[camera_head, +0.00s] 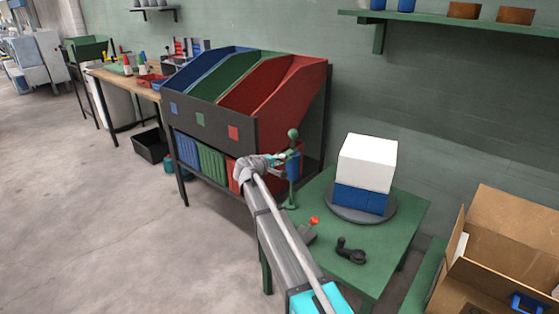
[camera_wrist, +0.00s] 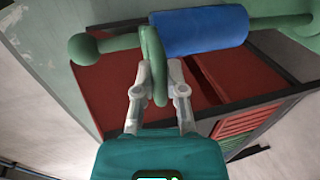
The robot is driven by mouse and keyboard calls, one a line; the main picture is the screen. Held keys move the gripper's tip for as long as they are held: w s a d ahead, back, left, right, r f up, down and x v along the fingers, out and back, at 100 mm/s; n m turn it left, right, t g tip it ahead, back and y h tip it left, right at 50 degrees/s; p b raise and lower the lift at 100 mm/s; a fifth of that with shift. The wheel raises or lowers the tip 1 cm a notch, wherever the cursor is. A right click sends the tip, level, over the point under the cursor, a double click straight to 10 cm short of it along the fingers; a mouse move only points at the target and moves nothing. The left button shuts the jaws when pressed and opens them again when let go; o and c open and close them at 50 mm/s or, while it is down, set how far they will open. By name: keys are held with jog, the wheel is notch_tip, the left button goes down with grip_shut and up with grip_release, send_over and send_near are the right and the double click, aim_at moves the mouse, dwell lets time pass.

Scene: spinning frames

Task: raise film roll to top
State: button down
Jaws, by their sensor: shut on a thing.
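The film roll appears to be the blue cylinder (camera_head: 293,166) around a thin upright green post on the green table (camera_head: 398,228). In the wrist view the blue roll (camera_wrist: 198,31) lies across the top, with a green loop handle (camera_wrist: 152,50) at its ball end. The post's green ball top (camera_wrist: 84,48) is at the left, and also shows above the roll in the head view (camera_head: 293,133). My gripper (camera_wrist: 159,75) is shut on the loop handle, with one finger on each side. In the head view my gripper (camera_head: 277,161) reaches the post from the left.
A white box on a blue block (camera_head: 361,196) stands on a grey round plate (camera_head: 341,213) right of the post. A red-knobbed lever (camera_head: 313,222) and a black crank (camera_head: 351,251) are nearer. Sloped coloured bins (camera_head: 268,88) stand behind; an open cardboard box (camera_head: 495,255) is at right.

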jog(key=shift+w+r, duration=0.15)
jog(key=shift+r, duration=0.05)
jog(key=c, duration=0.7)
grip_release()
jog(key=shift+f, duration=0.2)
notch_tip(320, 180, down, 13)
jog(key=b, duration=1.4)
jog(key=p+v, duration=0.4)
jog(key=v, duration=1)
jog(key=shift+s+d+r+m+g+y+p, duration=0.55)
jog(key=shift+s+d+r+m+g+p, duration=0.85)
jog(key=shift+s+d+p, duration=1.85)
jog(key=shift+s+d+r+m+g+y+p, duration=0.5)
jog(key=shift+s+d+r+m+g+p, duration=0.9)
jog(key=shift+d+p, duration=3.2)
jog(key=shift+s+d+r+m+g+y+p, duration=0.7)
jog(key=shift+s+d+r+g+p, duration=1.7)
jog(key=shift+d, duration=2.7)
